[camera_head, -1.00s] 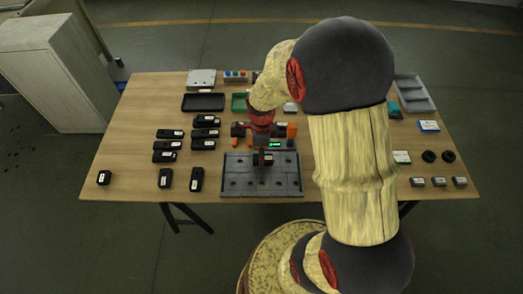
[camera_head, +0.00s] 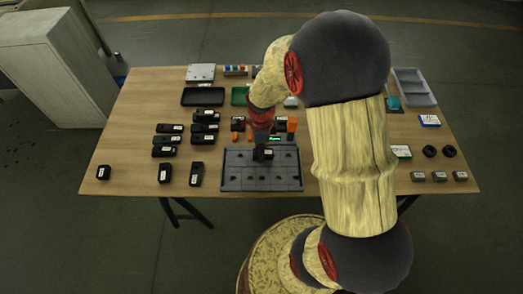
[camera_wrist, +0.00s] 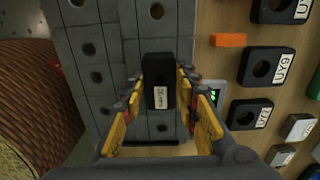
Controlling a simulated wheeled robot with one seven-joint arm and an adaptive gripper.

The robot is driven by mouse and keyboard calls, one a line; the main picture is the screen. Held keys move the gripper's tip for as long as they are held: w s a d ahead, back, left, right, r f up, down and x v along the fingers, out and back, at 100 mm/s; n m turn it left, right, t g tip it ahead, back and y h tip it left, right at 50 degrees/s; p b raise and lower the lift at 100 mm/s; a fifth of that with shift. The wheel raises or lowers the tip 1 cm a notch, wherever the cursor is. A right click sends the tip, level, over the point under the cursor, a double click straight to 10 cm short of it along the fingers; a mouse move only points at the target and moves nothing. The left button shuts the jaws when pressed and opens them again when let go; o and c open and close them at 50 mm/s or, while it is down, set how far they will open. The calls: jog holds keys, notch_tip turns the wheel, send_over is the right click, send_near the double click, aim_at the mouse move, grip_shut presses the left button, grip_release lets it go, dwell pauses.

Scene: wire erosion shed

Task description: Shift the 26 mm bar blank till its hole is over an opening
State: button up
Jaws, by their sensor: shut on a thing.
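The black bar blank (camera_wrist: 160,96), with a white label that seems to read 26 mm, is between the fingers of my gripper (camera_wrist: 159,78) in the wrist view. The fingers are shut on its two sides. A dark hole shows in its top. It is at or just above the grey plate (camera_wrist: 125,30), which has rows of round openings. I cannot tell whether the blank touches the plate, and the spot under it is hidden. In the head view the blank (camera_head: 267,155) is at the plate's (camera_head: 262,185) back part, below my gripper (camera_head: 262,146).
Several black labelled blocks (camera_head: 165,151) lie left of the plate. Orange pieces (camera_head: 291,124) and a small green-lit display (camera_head: 275,139) stand just behind it. Dark trays (camera_head: 203,97) lie further back. Black rings (camera_head: 430,151) and small grey blocks (camera_head: 439,176) are at right.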

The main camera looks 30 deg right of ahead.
grip_shut()
jog(key=shift+w+a, duration=0.1)
dwell(0.5)
